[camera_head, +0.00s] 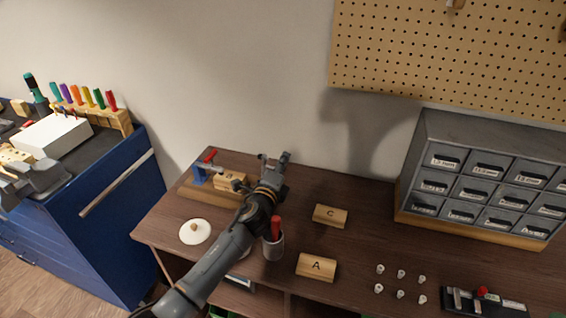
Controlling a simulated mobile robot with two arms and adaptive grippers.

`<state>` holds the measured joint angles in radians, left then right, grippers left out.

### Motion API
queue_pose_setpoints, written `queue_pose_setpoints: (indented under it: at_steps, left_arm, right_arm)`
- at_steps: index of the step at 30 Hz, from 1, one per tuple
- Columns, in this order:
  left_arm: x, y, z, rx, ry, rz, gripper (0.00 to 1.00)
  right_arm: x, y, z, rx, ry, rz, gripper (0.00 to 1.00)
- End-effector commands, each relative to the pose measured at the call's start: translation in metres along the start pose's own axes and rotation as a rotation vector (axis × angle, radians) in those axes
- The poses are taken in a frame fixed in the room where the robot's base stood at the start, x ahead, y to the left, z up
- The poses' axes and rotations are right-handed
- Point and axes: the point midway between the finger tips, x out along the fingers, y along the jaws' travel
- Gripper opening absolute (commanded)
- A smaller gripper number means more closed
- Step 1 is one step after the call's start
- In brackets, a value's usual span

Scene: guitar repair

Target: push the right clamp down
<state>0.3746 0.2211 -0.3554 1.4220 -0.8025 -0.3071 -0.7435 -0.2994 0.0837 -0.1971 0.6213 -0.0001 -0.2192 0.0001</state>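A wooden fixture board (205,196) lies at the back left of the brown workbench. At its left end stands a blue clamp with a red handle (204,162), its handle tilted up. A light wooden block marked with a letter (231,179) sits in the middle of the board. My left arm comes in from the lower left, and my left gripper (274,160) is over the board's right end. It hides that end, and I cannot make out the right clamp behind it. Whether its fingers are open or shut is unclear. My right gripper is not in view.
A cup with a red-handled tool (273,244) stands beside my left arm. Blocks C (330,215) and A (316,266), a white lidded dish (195,231) and several small white pegs (401,274) lie around. A grey drawer cabinet (474,132) stands at right.

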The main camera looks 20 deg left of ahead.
Motion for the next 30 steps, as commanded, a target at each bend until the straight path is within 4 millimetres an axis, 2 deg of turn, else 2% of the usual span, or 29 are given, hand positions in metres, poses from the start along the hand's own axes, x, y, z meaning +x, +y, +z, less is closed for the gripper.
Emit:
queue_pose_setpoints:
  at_steps: [7, 17, 23, 30]
  left_arm:
    - [0.000, 0.000, 0.000, 0.000, 0.000, 0.000, 0.00]
    - [0.000, -0.001, 0.003, -0.042, 0.000, 0.001, 0.00]
    - [0.000, -0.005, 0.011, -0.156, -0.001, 0.002, 0.00]
    - [0.000, -0.008, 0.025, -0.367, -0.001, 0.001, 0.00]
  right_arm:
    - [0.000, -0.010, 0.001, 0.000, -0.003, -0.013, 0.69]
    - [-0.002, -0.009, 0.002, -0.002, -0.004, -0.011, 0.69]
    - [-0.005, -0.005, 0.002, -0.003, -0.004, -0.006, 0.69]
    - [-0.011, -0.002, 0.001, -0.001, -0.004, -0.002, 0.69]
